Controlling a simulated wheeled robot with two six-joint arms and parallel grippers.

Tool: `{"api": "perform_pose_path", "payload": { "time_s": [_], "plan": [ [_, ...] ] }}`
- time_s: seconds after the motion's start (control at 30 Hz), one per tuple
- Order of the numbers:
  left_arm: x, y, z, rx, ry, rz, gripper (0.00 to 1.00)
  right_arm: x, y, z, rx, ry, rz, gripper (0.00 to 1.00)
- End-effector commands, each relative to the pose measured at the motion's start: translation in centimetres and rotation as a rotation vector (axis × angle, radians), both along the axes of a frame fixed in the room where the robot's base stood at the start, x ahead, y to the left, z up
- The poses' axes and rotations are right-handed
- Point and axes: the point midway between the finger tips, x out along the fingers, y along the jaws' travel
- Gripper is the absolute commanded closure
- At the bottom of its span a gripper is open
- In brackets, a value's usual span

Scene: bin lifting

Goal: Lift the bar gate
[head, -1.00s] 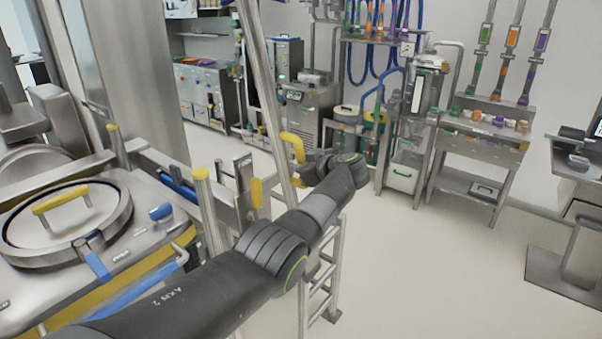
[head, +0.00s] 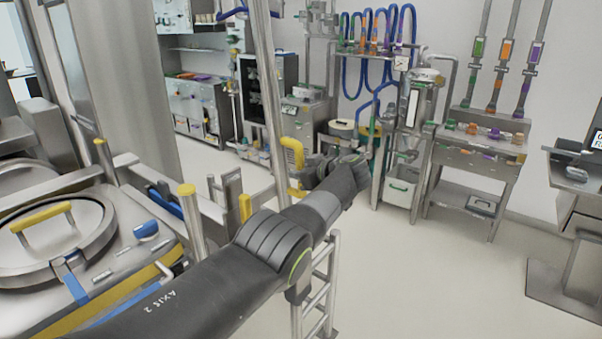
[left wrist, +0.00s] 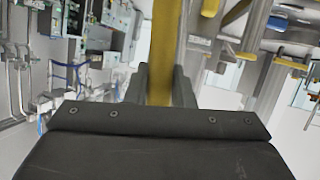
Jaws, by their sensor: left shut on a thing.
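The bar gate's steel bar (head: 267,90) stands nearly upright in the head view and runs out of the top edge. A yellow handle (head: 291,152) is on its right side. My left gripper (head: 303,176) is at this handle, with its fingers partly hidden by my own arm. In the left wrist view, a yellow bar (left wrist: 166,40) passes between the two dark fingers of my left gripper (left wrist: 160,82), which is shut on it. My right gripper is not in view.
A steel tank with a round lid (head: 52,235) and a yellow-topped post (head: 190,220) stand at the left. A steel ladder (head: 325,285) is below my arm. A bench with fittings (head: 478,145) stands at the back right. The floor (head: 430,270) on the right is clear.

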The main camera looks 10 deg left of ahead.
Motion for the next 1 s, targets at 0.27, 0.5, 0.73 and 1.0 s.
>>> {"api": "perform_pose_path", "payload": {
  "time_s": [0.27,0.5,0.73,1.0],
  "plan": [
    [0.0,0.0,-0.2,-0.003,0.003,0.0,0.57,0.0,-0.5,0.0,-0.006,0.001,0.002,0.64],
    [-0.1,-0.1,-0.1,-0.001,0.002,-0.001,0.57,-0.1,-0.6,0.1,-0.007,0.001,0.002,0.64],
    [-0.6,-1.1,0.4,-0.001,0.0,-0.003,0.57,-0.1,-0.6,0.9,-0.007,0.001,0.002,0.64],
    [-2.2,-3.3,1.2,-0.003,-0.002,-0.002,0.57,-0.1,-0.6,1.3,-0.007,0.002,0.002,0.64]
  ]
}}
